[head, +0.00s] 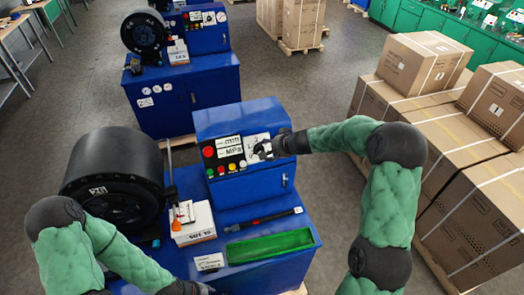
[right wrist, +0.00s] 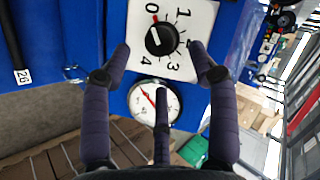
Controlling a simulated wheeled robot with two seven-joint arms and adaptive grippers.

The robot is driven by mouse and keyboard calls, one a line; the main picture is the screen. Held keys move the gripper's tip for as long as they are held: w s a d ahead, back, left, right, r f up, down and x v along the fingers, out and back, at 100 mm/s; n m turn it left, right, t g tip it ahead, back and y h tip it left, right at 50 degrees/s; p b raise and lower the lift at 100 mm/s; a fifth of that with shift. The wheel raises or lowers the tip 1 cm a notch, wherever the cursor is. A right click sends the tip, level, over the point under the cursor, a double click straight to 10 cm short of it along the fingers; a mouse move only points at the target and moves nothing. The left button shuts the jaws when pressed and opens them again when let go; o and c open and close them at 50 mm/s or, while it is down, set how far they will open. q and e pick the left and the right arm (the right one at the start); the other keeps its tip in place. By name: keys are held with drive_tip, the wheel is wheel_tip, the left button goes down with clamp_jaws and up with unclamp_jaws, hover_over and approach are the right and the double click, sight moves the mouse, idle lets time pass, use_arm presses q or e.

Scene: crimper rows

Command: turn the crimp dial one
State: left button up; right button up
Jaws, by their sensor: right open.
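The crimp dial (right wrist: 161,40) is a black knob on a white plate marked 0 to 4, with a red mark near the 0. It is on the front of the blue control box (head: 240,128). My right gripper (head: 264,148) is at the right part of that panel and largely hides the dial in the head view. In the right wrist view its fingers (right wrist: 164,62) are spread open, one on each side of the dial and one below. They look apart from the knob. My left arm ends in a dark part at the bottom edge, its fingers not clear.
A round gauge (right wrist: 155,103) with a red needle is beside the dial. The panel has coloured buttons (head: 208,152). A black crimper head (head: 112,180), a white box (head: 193,223) and a green tray (head: 270,247) are on the blue bench. Strapped cartons (head: 425,62) stand at the right.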

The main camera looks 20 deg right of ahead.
sight(261, 150)
drive_tip(key=shift+x, duration=2.8)
drive_tip(key=shift+f, duration=0.1)
drive_tip(key=c, duration=1.1)
